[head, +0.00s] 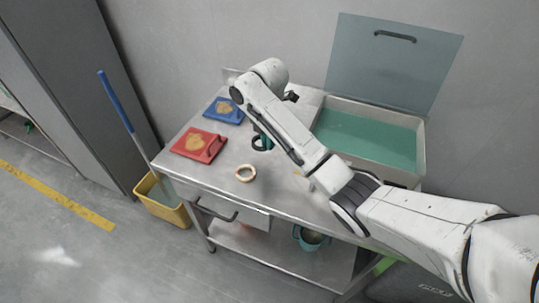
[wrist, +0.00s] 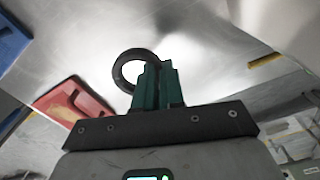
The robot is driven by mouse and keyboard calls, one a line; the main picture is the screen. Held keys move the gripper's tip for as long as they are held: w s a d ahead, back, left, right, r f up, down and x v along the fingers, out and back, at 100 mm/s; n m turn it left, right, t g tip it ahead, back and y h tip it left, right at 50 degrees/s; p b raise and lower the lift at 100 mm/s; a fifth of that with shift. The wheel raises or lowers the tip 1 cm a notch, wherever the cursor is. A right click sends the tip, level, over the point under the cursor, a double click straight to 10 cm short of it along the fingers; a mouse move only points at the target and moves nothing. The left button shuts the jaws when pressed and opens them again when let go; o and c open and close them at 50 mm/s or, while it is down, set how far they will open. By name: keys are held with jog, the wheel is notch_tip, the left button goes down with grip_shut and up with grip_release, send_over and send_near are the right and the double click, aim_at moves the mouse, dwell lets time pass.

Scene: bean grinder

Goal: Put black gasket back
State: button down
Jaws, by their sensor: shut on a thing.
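The black gasket (wrist: 121,68) is a dark ring. My gripper (wrist: 156,78), with green fingers, is shut on one side of its rim; the rest of the ring sticks out to the left of the fingers. In the head view, the gasket (head: 257,143) and my gripper (head: 266,141) are over the middle of the steel table (head: 213,186). I cannot tell how high the ring is above the tabletop.
A red board (head: 186,146) and a blue board (head: 215,110) with tan shapes lie on the left of the table. A green-bottomed basin (head: 365,138) with a raised lid (head: 392,75) stands at the right. A yellow bucket (head: 165,208) stands left of the table.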

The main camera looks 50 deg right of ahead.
aim_at(270, 155)
jog(key=shift+w+d+f, duration=0.35)
jog(key=shift+d+f, duration=0.15)
jog(key=shift+f, duration=0.1)
jog(key=shift+w+d+f, duration=0.35)
jog(key=shift+d+f, duration=0.1)
jog(key=shift+f, duration=0.15)
jog(key=shift+d+f+p, duration=0.1)
jog(key=shift+f+p, duration=0.3)
jog(key=shift+f, duration=1.25)
jog(key=c, duration=1.2)
grip_release()
jog(key=shift+c, duration=0.2)
notch_tip(270, 155, up, 12)
jog(key=shift+r+p, duration=0.1)
jog(key=shift+p, duration=0.5)
